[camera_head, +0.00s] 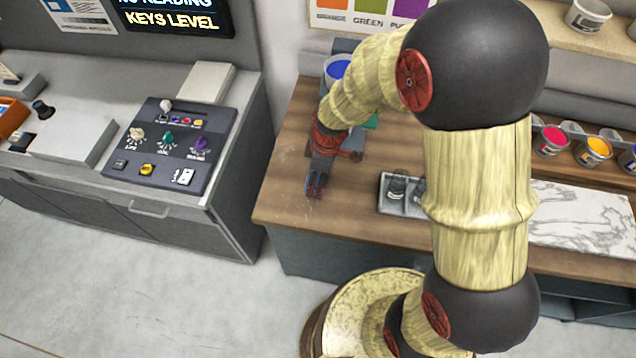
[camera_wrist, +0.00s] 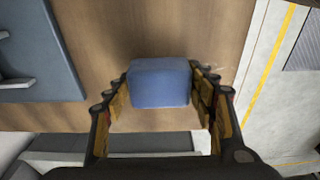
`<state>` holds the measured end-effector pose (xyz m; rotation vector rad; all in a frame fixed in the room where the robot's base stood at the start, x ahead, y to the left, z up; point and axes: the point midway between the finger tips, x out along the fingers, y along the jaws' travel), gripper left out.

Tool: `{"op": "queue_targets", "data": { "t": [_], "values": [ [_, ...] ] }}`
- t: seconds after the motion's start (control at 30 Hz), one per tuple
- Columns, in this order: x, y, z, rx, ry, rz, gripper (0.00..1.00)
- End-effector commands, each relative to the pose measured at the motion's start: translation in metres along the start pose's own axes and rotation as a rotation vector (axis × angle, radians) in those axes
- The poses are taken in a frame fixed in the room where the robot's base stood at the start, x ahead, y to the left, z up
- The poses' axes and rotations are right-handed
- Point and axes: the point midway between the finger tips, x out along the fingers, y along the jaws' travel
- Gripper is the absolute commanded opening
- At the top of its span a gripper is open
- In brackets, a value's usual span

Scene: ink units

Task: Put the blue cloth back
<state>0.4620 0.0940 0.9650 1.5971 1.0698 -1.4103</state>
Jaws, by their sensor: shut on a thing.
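The blue cloth (camera_wrist: 160,84) shows in the wrist view as a compact, block-like shape between my fingers. My gripper (camera_wrist: 160,98) is shut on it, with a finger against its left and right sides. In the head view my gripper (camera_head: 316,188) points down over the left part of the wooden counter (camera_head: 283,205). The cloth is mostly hidden by the fingers there. I cannot tell whether it touches the counter.
A grey tray (camera_head: 397,210) with dark items lies right of my gripper. A blue-filled container (camera_head: 337,68) stands behind. A marbled sheet (camera_head: 580,215) and several paint pots are at the right. A control panel (camera_head: 160,150) stands on the left bench. The counter's front-left is clear.

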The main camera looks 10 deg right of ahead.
Motion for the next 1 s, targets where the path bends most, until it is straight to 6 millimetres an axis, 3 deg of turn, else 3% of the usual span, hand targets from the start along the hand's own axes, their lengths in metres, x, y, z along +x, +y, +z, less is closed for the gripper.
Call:
{"op": "queue_targets", "data": {
  "t": [0.13,0.53,0.57,0.87,1.0],
  "values": [
    [0.023,-0.002,0.004,0.001,-0.002,-0.004,0.28],
    [0.029,-0.001,0.005,0.001,-0.001,-0.002,0.28],
    [0.029,-0.001,0.005,0.001,-0.001,-0.002,0.56],
    [0.028,-0.001,0.005,0.001,-0.001,-0.002,0.73],
    [0.028,-0.001,0.005,0.001,-0.001,-0.002,0.74]
  ]
}}
